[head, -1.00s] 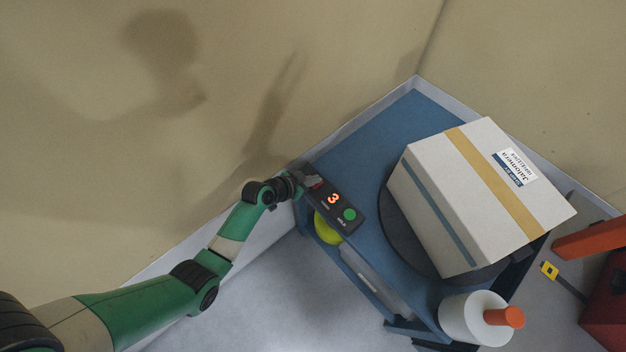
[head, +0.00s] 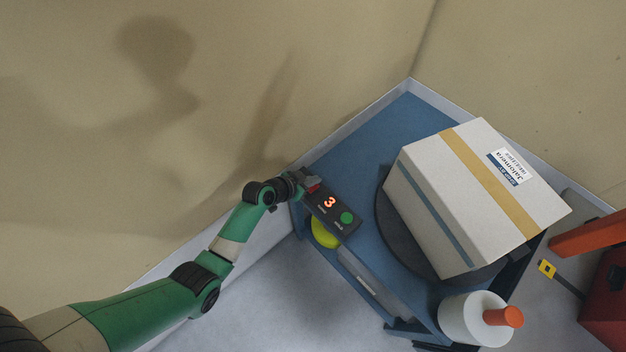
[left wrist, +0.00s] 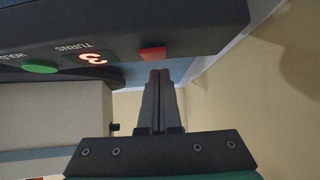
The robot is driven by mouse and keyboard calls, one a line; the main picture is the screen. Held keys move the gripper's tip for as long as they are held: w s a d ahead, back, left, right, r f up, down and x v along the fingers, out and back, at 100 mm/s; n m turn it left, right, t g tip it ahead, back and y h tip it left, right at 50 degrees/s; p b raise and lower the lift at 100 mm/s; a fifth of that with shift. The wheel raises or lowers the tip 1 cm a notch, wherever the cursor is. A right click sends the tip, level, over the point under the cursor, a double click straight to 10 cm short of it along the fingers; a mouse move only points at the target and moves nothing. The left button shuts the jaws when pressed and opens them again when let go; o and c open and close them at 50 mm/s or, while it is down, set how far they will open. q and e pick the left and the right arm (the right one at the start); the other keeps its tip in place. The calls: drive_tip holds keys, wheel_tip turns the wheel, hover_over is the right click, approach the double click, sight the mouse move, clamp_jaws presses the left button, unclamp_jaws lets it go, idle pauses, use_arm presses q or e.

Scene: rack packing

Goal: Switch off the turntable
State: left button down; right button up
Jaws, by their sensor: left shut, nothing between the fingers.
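The turntable (head: 383,236) is a dark round disc on a blue bench, with a white box (head: 440,195) with a tan tape band on it. A black control panel (head: 327,230) at the bench's left edge has a lit red "3", a green button (head: 347,218) and a red switch (head: 314,188). In the left wrist view the red switch (left wrist: 152,54) stands out of the panel, close to my fingertips. My left gripper (head: 307,183) is shut and empty at the panel's red end. It also shows in the left wrist view (left wrist: 159,76). I cannot tell whether it touches the switch. My right gripper is not in view.
The blue bench (head: 345,165) has bare top behind the panel. A white roll (head: 466,318) with an orange handle stands at its front corner. A yellow round thing (head: 325,232) sits below the panel. Walls rise close behind the bench. A red machine (head: 607,290) stands at right.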

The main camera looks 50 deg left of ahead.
use_arm(q)
wheel_tip(320, 180, up, 5)
drive_tip(key=p, duration=0.4)
drive_tip(key=shift+w+r, duration=0.15)
drive_tip(key=shift+r, duration=0.05)
drive_tip(key=r+p+v, duration=0.1)
drive_tip(key=p+v, duration=0.4)
drive_tip(key=v, duration=0.3)
drive_tip(key=shift+r, duration=0.2)
drive_tip(key=shift+w, duration=0.2)
